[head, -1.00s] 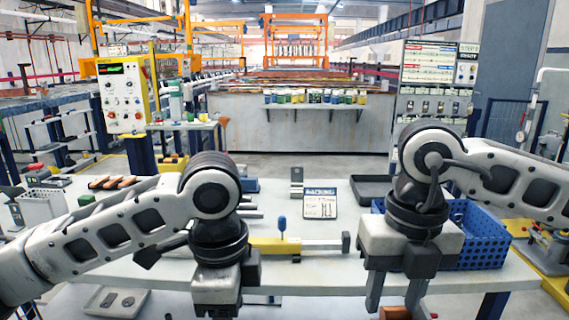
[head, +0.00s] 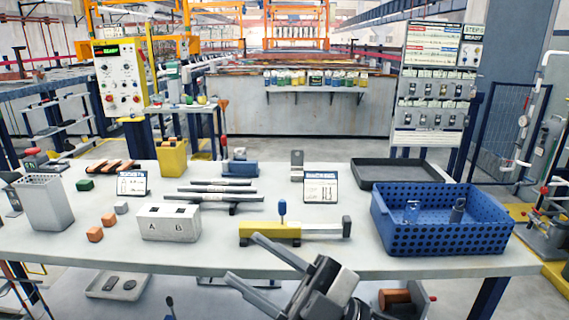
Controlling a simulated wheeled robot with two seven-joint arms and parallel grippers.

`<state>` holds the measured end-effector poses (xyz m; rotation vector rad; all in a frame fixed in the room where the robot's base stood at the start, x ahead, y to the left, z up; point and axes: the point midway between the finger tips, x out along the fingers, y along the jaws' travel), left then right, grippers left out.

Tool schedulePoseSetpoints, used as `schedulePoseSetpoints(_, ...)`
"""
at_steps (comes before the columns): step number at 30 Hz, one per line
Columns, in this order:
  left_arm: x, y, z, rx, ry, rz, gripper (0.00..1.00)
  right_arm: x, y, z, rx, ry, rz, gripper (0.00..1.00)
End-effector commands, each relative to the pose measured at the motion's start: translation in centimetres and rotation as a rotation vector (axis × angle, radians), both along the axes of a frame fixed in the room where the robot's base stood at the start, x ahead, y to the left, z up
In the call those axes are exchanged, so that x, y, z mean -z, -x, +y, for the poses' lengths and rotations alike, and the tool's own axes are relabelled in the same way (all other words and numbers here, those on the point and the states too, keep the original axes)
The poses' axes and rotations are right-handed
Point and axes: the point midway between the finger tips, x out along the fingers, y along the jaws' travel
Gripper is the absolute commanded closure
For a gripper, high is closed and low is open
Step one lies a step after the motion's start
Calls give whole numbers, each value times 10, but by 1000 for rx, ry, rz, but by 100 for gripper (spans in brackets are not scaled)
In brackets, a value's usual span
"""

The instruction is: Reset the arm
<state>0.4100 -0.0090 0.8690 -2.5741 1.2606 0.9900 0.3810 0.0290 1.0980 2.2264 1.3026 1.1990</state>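My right gripper (head: 243,258) shows at the bottom centre of the head view. Its two dark fingers point up and to the left and stand well apart, with nothing between them. It overlaps the front edge of the white table (head: 330,262) in the picture; I cannot tell whether it touches it. My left gripper and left arm are out of view.
On the table stand a blue perforated crate (head: 440,245) with small parts, a dark tray (head: 400,172), a yellow fixture with a grey bar (head: 270,232), a white A/B block (head: 168,222), orange cubes (head: 95,234) and a white bin (head: 46,203).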

Motion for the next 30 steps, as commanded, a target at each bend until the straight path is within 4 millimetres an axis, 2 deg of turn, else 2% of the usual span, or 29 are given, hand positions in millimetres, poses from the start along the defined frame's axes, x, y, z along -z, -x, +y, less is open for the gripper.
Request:
schedulePoseSetpoints(1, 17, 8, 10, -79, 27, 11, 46, 24, -16, -16, 117, -49, 149, 60)
schedulePoseSetpoints(2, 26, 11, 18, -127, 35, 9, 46, 39, -25, -26, 189, -68, 233, 60)
schedulePoseSetpoints(3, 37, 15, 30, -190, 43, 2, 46, 64, -36, -42, 285, -84, 352, 60)
schedulePoseSetpoints(5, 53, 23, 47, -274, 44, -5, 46, 104, -43, -65, 411, -86, 518, 60)
schedulePoseSetpoints(6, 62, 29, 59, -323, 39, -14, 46, 131, -43, -79, 483, -79, 623, 60)
schedulePoseSetpoints(8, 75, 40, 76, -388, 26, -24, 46, 173, -37, -99, 579, -58, 774, 60)
schedulePoseSetpoints(9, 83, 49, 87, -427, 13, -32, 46, 200, -29, -112, 634, -37, 870, 60)
schedulePoseSetpoints(12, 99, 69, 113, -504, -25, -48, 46, 259, 0, -138, 742, 21, 1089, 60)
schedulePoseSetpoints(15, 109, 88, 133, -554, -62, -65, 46, 303, 33, -156, 812, 80, 1259, 60)
schedulePoseSetpoints(18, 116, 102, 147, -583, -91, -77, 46, 330, 60, -168, 850, 125, 1378, 60)
schedulePoseSetpoints(21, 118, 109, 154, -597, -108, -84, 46, 344, 76, -174, 868, 154, 1441, 60)
schedulePoseSetpoints(30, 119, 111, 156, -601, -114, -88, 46, 349, 82, -175, 871, 162, 1463, 60)
